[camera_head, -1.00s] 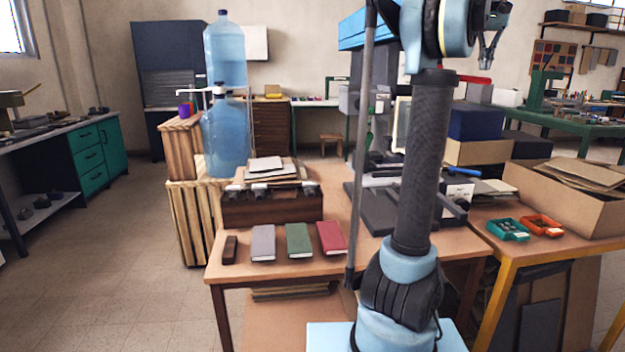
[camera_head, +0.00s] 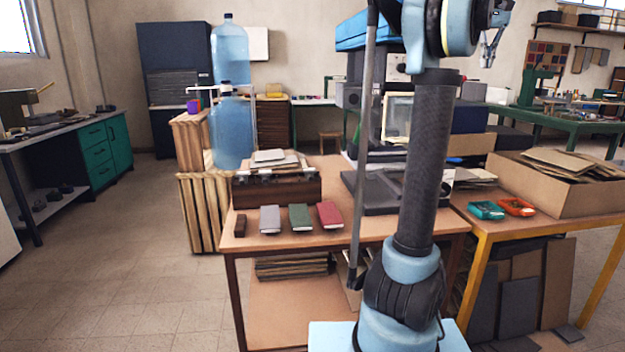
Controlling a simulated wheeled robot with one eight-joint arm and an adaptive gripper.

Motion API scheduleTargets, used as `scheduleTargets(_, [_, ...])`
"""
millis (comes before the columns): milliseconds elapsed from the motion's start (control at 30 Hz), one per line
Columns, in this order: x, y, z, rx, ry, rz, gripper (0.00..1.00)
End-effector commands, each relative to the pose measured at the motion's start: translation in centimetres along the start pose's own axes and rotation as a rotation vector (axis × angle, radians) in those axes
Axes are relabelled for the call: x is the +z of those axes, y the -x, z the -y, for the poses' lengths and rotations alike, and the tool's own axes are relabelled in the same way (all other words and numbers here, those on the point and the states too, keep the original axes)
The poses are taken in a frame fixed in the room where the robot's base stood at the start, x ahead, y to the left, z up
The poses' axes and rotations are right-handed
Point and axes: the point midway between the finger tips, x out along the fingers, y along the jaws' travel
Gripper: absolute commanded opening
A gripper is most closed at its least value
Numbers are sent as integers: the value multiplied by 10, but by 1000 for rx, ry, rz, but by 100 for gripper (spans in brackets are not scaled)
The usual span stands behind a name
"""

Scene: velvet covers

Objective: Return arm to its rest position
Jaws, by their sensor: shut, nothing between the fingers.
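My arm stands upright in the right half of the head view, its black and pale blue links rising past the top edge. My gripper (camera_head: 490,50) hangs folded at the upper right, pointing down, high above the tables and apart from everything. Its fingers look close together with nothing between them. A grey book (camera_head: 270,219), a green book (camera_head: 300,217) and a red book (camera_head: 329,215) lie in a row on the wooden table (camera_head: 262,241), left of my arm.
A small dark brown block (camera_head: 240,226) lies left of the books. Behind my arm are a dark press (camera_head: 375,190) and a cardboard box (camera_head: 560,195). A teal tray (camera_head: 486,210) and an orange tray (camera_head: 517,207) sit on the right table. The floor at left is clear.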

Motion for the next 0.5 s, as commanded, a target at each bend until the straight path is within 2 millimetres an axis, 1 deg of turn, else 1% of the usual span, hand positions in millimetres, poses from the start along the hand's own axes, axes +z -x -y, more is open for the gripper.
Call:
scheduleTargets(100, [4, -9, 14, 2, 14, -4, 0])
scheduleTargets(367, [18, -29, 41, 4, 44, -17, 0])
scheduleTargets(500, [29, -45, 59, 6, 64, -27, 0])
